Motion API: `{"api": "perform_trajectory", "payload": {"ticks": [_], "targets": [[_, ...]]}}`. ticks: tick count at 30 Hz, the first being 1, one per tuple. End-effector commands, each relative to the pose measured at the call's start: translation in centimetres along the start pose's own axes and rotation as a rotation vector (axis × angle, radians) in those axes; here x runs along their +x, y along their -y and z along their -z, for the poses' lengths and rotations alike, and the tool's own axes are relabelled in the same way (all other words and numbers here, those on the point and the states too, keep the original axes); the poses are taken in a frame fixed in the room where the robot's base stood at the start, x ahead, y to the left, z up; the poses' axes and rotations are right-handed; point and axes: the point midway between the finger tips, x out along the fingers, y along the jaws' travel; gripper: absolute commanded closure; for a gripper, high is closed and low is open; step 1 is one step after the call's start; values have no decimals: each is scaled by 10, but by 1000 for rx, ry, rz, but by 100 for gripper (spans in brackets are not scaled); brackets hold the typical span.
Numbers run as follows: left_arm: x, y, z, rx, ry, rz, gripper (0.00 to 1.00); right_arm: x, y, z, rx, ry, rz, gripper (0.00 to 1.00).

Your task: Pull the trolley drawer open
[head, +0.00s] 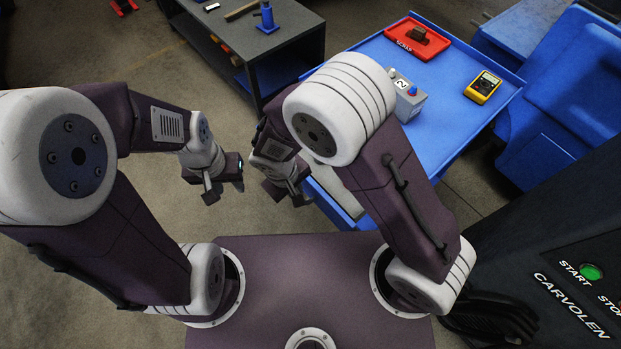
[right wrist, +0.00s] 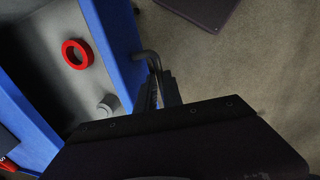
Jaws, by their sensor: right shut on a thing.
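The blue trolley (head: 455,105) stands to the right of my arms in the head view. Its drawer (head: 338,192) sticks out below the top, and part of its grey inside shows. In the right wrist view the drawer's blue front (right wrist: 112,45) carries a grey bar handle (right wrist: 148,58). My right gripper (right wrist: 160,90) is shut on this handle; in the head view it is at the drawer's front, partly behind my arm. My left gripper (head: 222,182) is open and empty over the floor, left of the right one.
The drawer holds a red ring (right wrist: 77,54) and a grey cylinder (right wrist: 108,105). On the trolley top are a red tray (head: 418,38), a grey box marked 2 (head: 407,100) and a yellow meter (head: 483,87). A dark bench (head: 285,45) stands behind. A control cabinet (head: 560,240) is at right.

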Motion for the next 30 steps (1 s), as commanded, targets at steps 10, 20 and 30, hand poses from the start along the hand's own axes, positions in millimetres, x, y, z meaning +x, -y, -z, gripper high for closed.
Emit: {"api": "perform_trajectory", "payload": {"ticks": [10,20,30], "targets": [[2,0,0,0,0,0,64,-5,26,0,0,1,0,100],[2,0,0,0,0,0,64,-5,27,0,1,0,0,100],[2,0,0,0,0,0,64,-5,26,0,1,0,0,80]]}}
